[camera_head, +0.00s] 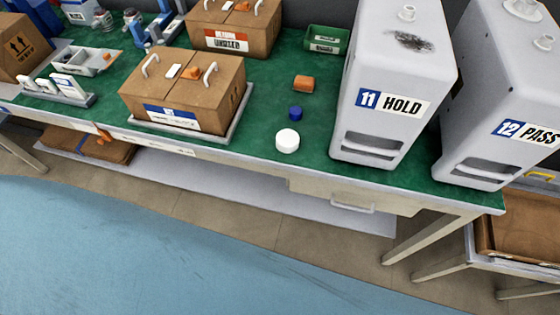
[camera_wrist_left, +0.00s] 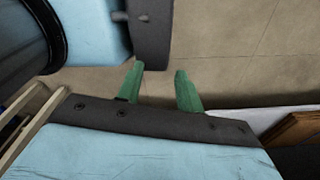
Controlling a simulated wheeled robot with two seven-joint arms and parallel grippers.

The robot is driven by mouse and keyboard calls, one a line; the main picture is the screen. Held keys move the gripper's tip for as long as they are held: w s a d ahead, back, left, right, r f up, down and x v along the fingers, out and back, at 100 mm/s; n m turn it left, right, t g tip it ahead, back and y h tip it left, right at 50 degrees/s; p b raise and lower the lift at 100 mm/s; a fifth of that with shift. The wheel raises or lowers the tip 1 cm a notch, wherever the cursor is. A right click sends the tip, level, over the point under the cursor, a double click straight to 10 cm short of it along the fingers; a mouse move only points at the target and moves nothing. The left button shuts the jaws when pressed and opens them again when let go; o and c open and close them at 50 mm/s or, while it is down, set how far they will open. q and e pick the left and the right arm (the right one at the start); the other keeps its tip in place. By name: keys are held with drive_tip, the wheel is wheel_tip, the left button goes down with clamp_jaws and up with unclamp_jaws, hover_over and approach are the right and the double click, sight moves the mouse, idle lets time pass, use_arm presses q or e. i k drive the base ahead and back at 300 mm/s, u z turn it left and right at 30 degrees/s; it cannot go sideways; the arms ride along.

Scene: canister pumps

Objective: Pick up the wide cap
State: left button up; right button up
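A white round cap (camera_head: 287,141), the widest of the small caps in view, sits on the green bench top (camera_head: 262,115) near its front edge, left of the canister marked 11 HOLD. A smaller blue cap (camera_head: 295,113) stands just behind it, and an orange block-like piece (camera_head: 303,84) lies further back. In the left wrist view my left gripper (camera_wrist_left: 158,84) shows two green fingers apart with nothing between them, over bare floor. No cap shows in that view. Neither gripper shows in the head view, and my right gripper is in neither view.
Canisters 11 HOLD (camera_head: 392,85) and 12 PASS (camera_head: 505,95) stand at the right. A cardboard box (camera_head: 187,90) with white handles sits on a tray to the left. A small green bin (camera_head: 327,40) is behind.

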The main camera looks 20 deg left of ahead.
sight(287, 140)
drive_tip(key=k, duration=0.65)
drive_tip(key=u, duration=1.25)
drive_tip(key=i, duration=0.5)
drive_tip(key=z, duration=0.05)
